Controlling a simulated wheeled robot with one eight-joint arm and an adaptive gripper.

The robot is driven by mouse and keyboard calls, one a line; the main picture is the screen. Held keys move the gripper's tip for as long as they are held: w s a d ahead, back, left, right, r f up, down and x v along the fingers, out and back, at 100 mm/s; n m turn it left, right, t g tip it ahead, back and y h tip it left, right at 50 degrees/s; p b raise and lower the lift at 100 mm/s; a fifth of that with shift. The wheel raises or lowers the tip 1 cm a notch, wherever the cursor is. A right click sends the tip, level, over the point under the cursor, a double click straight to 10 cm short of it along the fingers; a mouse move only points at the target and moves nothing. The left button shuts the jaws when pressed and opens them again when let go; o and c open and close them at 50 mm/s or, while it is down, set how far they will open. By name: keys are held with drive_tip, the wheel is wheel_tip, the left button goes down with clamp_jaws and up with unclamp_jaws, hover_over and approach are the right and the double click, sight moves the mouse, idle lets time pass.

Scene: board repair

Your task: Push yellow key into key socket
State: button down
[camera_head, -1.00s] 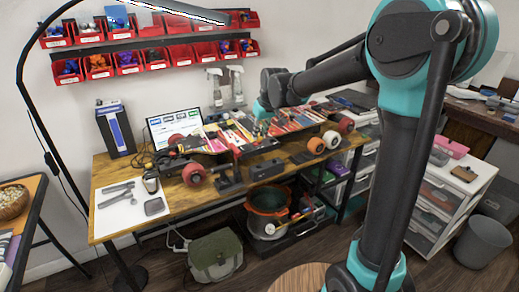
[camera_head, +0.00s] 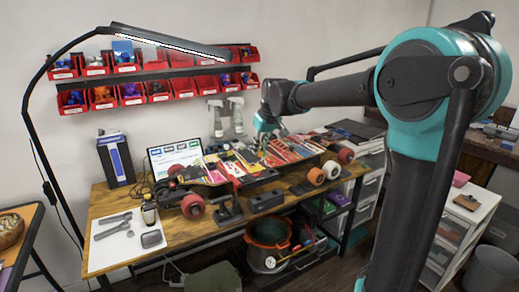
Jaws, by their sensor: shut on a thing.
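My gripper (camera_head: 272,132) is small and far off at the end of the arm. It is just above the colourful skateboard deck (camera_head: 292,151) on the wooden workbench (camera_head: 120,254). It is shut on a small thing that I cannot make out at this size. I cannot pick out the yellow key or the key socket in this view. The deck's busy pattern and my wrist hide detail around the fingertips.
Skateboard wheels (camera_head: 193,206) and black stands are at the bench front. A laptop (camera_head: 174,152) and spray bottles stand behind. Tools lie on a white sheet (camera_head: 118,237) at left. Red bins (camera_head: 159,91) line the wall. A lamp (camera_head: 165,41) reaches overhead. A pot (camera_head: 268,240) is below.

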drive_tip(key=w+d, duration=0.5)
drive_tip(key=w, duration=0.5)
drive_tip(key=shift+w, duration=0.15)
idle(0.6)
drive_tip(key=shift+f, duration=0.1)
drive_tip(key=shift+f, duration=4.8)
drive_tip(key=shift+f, duration=1.4)
